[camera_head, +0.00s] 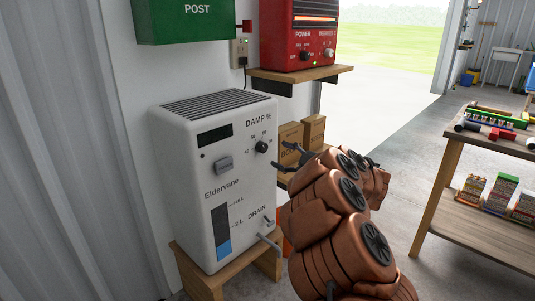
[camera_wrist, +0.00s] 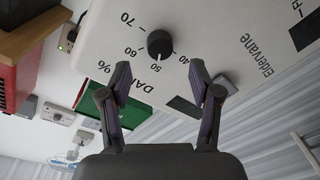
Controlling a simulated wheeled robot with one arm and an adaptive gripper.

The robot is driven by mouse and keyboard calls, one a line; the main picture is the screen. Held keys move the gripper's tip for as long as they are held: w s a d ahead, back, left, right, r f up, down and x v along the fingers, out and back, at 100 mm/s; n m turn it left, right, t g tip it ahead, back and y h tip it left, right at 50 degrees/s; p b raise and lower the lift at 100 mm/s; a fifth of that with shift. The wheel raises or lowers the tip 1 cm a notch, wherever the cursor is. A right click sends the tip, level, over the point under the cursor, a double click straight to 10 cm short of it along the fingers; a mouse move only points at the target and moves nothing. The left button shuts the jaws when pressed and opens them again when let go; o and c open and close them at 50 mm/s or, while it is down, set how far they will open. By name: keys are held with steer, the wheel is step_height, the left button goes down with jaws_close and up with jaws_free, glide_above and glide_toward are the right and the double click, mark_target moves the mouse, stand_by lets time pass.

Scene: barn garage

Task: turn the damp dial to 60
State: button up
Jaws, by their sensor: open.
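The damp dial (camera_head: 262,147) is a round black knob on the upper right front of the white Eldervane dehumidifier (camera_head: 185,185). In the wrist view the dial (camera_wrist: 160,43) is seen close, with 40, 50, 60 and 70 printed around it. Its white mark appears to point to about 50. My gripper (camera_head: 292,152) is to the right of the dial in the head view. In the wrist view my gripper (camera_wrist: 161,75) is open and empty, its fingers spread in front of the panel and apart from the dial.
A grey switch (camera_head: 223,163) sits left of the dial. A drain lever (camera_head: 268,222) is below. A red heater (camera_head: 302,35) stands on a wooden shelf (camera_head: 300,73) above right. Cardboard boxes (camera_head: 313,130) are behind my arm. A workbench (camera_head: 465,138) stands at the right.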

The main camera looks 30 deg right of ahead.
mark_target(265, 149)
steer(key=b+x, duration=0.1)
steer(key=x, duration=0.4)
steer(key=shift+w+a+b, duration=0.2)
steer(key=shift+w+b, duration=0.1)
steer(key=shift+w+a, duration=0.1)
steer(key=shift+w, duration=0.35)
steer(key=shift+c, duration=0.3)
steer(key=c, duration=1.1)
